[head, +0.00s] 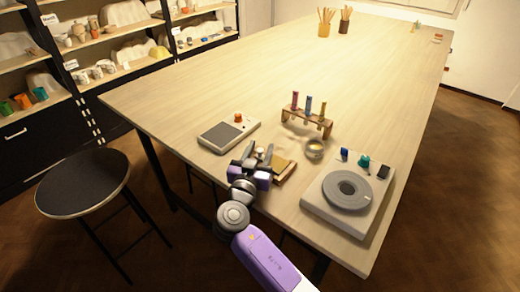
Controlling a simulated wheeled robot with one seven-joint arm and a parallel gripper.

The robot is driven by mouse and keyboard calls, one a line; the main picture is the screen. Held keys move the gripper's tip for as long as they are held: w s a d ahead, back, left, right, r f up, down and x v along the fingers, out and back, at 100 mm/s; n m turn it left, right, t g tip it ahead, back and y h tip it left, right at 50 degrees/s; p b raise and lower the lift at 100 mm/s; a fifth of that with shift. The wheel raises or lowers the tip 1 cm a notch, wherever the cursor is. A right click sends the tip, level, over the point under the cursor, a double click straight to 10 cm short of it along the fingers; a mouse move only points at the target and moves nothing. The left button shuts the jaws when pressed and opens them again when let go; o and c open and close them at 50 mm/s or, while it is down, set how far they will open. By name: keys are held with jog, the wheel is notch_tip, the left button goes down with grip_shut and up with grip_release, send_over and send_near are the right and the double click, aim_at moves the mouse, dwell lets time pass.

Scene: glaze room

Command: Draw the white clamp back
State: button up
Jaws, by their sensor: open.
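My gripper (259,155) is open over the near edge of the table, its two dark fingers pointing away from me. A small pale piece with a brownish tint (260,152) shows between the fingertips. It may be the white clamp, but it is too small and covered to be sure. I cannot tell whether the fingers touch it. A brown and tan block (284,167) lies just right of the fingers, partly hidden by my gripper. No other clearly white clamp can be made out.
A grey-topped box with an orange knob (238,118) stands left of my gripper. A test-tube rack (307,123) and a small round pot (314,149) are behind right. A white unit with a grey disc (318,208) stands right. The far table (330,65) is mostly clear; a stool (82,182) stands left.

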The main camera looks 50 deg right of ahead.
grip_shut()
dwell(1.3)
